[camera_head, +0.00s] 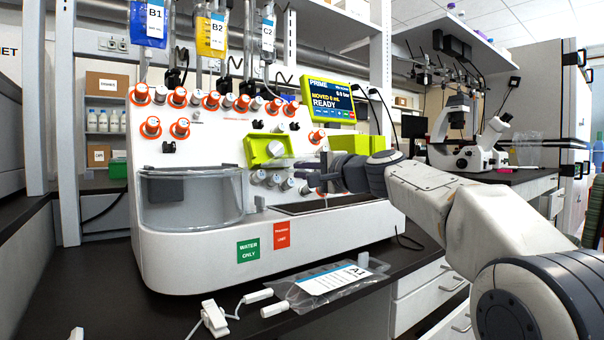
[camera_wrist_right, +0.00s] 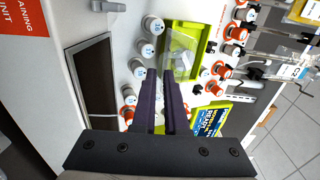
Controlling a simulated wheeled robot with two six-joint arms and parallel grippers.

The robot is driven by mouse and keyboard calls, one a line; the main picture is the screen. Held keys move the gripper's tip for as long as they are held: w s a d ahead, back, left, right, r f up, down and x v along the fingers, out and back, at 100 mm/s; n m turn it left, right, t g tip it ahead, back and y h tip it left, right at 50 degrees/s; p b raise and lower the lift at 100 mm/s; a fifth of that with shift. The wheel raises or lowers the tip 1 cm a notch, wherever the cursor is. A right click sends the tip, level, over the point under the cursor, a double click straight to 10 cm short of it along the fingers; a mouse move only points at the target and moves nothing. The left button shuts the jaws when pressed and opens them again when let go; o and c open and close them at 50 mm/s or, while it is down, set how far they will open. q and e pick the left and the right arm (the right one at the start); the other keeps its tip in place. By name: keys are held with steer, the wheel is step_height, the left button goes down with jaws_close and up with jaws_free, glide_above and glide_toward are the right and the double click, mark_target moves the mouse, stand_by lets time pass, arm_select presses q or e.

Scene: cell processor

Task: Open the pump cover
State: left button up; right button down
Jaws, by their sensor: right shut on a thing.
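The pump is a lime-green housing (camera_head: 258,150) on the front panel of the white cell processor, with a clear cover (camera_head: 276,149) at its front. In the right wrist view the green housing (camera_wrist_right: 170,35) lies just beyond my fingertips, and the clear cover (camera_wrist_right: 181,62) reaches down to them. My right gripper (camera_head: 300,171) comes in from the right, at the lower right of the pump. In the right wrist view its dark fingers (camera_wrist_right: 160,73) are close together, shut on the edge of the clear cover. The fingers partly hide the grip. My left gripper is not in view.
White knobs (camera_wrist_right: 153,25) and orange-ringed knobs (camera_head: 212,100) surround the pump. A tilted screen (camera_head: 328,98) stands above right, and hanging bags (camera_head: 211,32) are overhead. A clear bag (camera_head: 330,283) and tubing lie on the dark bench in front.

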steer(key=shift+f, duration=0.35)
steer(key=c, duration=1.2)
jaws_free()
steer(key=shift+r, duration=0.1)
steer(key=shift+s+d, duration=0.15)
steer(key=shift+s, duration=0.05)
steer(key=b+v, duration=0.1)
steer(key=v, duration=0.9)
steer(key=shift+b, duration=0.3)
